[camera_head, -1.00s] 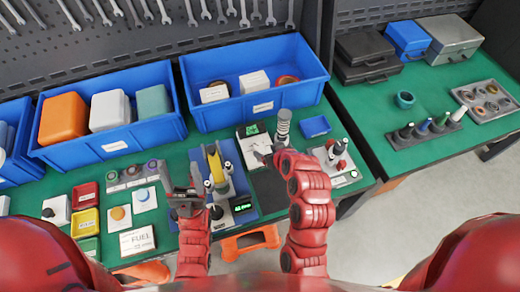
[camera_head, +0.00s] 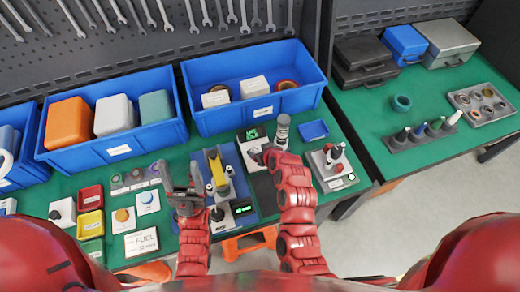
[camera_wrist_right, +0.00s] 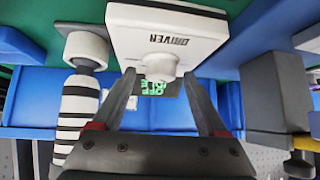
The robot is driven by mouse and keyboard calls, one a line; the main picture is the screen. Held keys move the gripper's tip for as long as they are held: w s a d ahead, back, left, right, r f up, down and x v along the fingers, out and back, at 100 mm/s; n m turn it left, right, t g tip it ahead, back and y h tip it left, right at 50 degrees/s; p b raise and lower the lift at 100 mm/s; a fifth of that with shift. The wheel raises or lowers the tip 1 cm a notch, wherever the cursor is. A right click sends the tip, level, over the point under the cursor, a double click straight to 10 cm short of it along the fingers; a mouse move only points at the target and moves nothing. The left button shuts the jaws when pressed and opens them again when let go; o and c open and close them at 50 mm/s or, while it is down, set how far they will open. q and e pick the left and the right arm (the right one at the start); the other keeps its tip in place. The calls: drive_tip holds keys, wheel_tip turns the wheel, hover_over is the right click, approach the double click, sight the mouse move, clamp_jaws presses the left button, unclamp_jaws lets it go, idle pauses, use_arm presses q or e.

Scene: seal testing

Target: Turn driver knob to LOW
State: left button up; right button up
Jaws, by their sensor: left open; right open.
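The driver box (camera_head: 254,133) is a white unit with a dark screen and green digits, at the middle back of the green bench. In the right wrist view the driver box (camera_wrist_right: 165,35) fills the top, with its name printed beside a round white knob (camera_wrist_right: 160,65). My right gripper (camera_wrist_right: 160,80) is open, with its fingers on either side of the knob; I cannot tell whether they touch it. In the head view my right gripper (camera_head: 262,153) hides the knob. My left gripper (camera_head: 182,182) is open and empty above the bench, left of the yellow-handled device.
The yellow-handled device (camera_head: 217,172) stands between my grippers. A striped cylinder (camera_head: 282,128) stands right beside the driver box. A control box with a red knob (camera_head: 333,165) is farther right. Blue bins (camera_head: 253,112) line the back.

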clamp_jaws()
idle(0.3)
drive_tip(key=shift+s+a+r+m+h+p, duration=0.1)
drive_tip(key=shift+m+h+p, duration=0.2)
drive_tip(key=shift+m+p, duration=0.2)
drive_tip(key=shift+a+m+t+h, duration=0.1)
drive_tip(key=shift+m+t+h, duration=0.2)
drive_tip(key=shift+m+h, duration=0.25)
drive_tip(key=shift+f+m+h, duration=0.2)
drive_tip(key=shift+m+h, duration=0.05)
drive_tip(key=shift+m, duration=0.2)
drive_tip(key=m+h+b, duration=0.1)
drive_tip(key=b, duration=0.1)
drive_tip(key=m+h+b, duration=0.1)
drive_tip(key=b, duration=0.1)
drive_tip(key=m+h+b, duration=0.1)
drive_tip(key=m+b, duration=0.1)
drive_tip(key=b, duration=0.1)
drive_tip(key=shift+a+f, duration=0.15)
drive_tip(key=shift+a, duration=0.1)
drive_tip(key=shift+r+m+h+b, duration=0.2)
drive_tip(key=shift+m+h+b, duration=0.25)
drive_tip(key=shift+b, duration=0.3)
